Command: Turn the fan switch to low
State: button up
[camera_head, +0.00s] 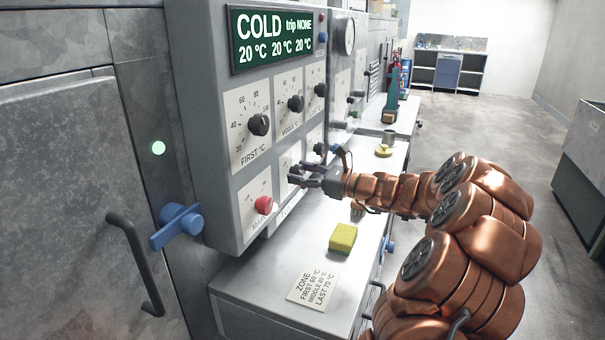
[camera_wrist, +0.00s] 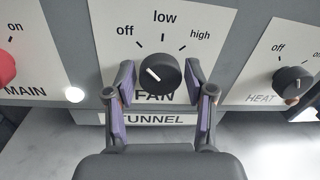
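The fan switch is a round black knob (camera_wrist: 160,72) on a white plate marked off, low and high, with FAN printed below it. Its white pointer line points up and left, toward off. My gripper (camera_wrist: 160,78) is open, with one purple-padded finger on each side of the knob; I cannot tell whether the pads touch it. In the head view my gripper (camera_head: 312,176) is at the lower row of the grey control panel (camera_head: 213,130) and mostly hides the fan knob.
The red MAIN knob (camera_head: 264,205) is left of the fan plate, and the black HEAT knob (camera_wrist: 292,82) is right of it. A bench (camera_head: 255,290) below holds a yellow sponge (camera_head: 343,238) and a zone card (camera_head: 313,287). The display (camera_head: 278,39) reads COLD, trip NONE.

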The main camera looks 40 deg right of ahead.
jog(key=c, duration=0.8)
jog(key=shift+r+p, duration=0.2)
jog(key=shift+p, duration=0.6)
jog(key=shift+r+m+p, duration=0.2)
jog(key=shift+m+p, duration=0.4)
jog(key=shift+p, duration=0.45)
jog(key=m+p, duration=0.2)
jog(key=p, duration=0.4)
jog(key=shift+r, duration=0.1)
jog(key=m+p, duration=0.4)
jog(key=p, duration=0.5)
jog(key=shift+d+g, duration=0.1)
jog(key=shift+g, duration=0.2)
jog(key=shift+f+m+p, duration=0.3)
jog(key=shift+m+p, duration=0.3)
jog(key=shift+p, duration=0.3)
jog(key=shift+f, duration=0.1)
